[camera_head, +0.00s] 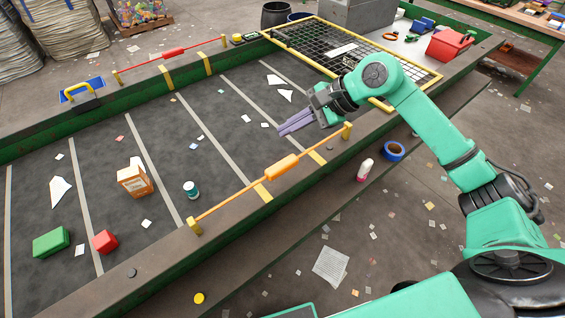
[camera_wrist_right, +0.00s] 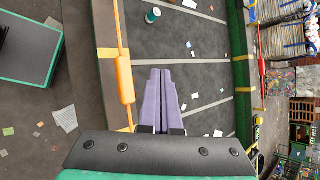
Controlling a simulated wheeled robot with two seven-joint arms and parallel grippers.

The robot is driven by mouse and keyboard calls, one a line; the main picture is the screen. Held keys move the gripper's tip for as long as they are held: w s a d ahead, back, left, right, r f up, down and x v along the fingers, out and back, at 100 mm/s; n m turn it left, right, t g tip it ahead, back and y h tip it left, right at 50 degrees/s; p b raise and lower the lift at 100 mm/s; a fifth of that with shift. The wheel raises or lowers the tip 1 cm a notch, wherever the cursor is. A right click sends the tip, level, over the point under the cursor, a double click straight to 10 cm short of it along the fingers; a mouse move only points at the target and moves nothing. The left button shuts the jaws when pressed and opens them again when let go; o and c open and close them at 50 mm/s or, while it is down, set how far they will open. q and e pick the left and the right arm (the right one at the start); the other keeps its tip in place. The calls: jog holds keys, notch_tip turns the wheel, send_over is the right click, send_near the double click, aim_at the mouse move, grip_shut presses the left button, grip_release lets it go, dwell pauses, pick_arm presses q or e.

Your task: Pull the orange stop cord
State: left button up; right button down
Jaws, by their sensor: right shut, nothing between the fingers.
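The orange stop cord (camera_head: 235,197) runs along the near edge of the belt between two yellow posts, with a thicker orange handle (camera_head: 282,167) on it. In the right wrist view the orange handle (camera_wrist_right: 125,80) lies to the left of my fingers. My right gripper (camera_head: 282,130) is above the belt, beyond the cord's right part. Its purple fingers are shut and empty, and in the wrist view they (camera_wrist_right: 160,72) lie side by side, apart from the handle. My left gripper is not in view.
A red cord (camera_head: 172,53) runs along the belt's far edge. The belt (camera_head: 100,190) carries an orange box (camera_head: 135,181), a green block (camera_head: 51,242), a red block (camera_head: 105,241) and a small jar (camera_head: 190,189). A wire grid (camera_head: 345,55) stands at the back right.

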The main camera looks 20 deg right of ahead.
aim_at(286, 164)
jog(key=shift+a+f, duration=0.1)
jog(key=shift+a, duration=0.1)
notch_tip(286, 164, down, 8)
jog(key=b, duration=0.4)
jog(key=shift+f+b, duration=0.3)
jog(key=shift+b, duration=0.35)
dwell(1.4)
jog(key=shift+f+b, duration=0.45)
jog(key=shift+b, duration=0.35)
jog(key=shift+f+b, duration=1.65)
jog(key=shift+b, duration=0.3)
dwell(1.2)
jog(key=shift+r+p, duration=0.95)
jog(key=shift+r, duration=1.15)
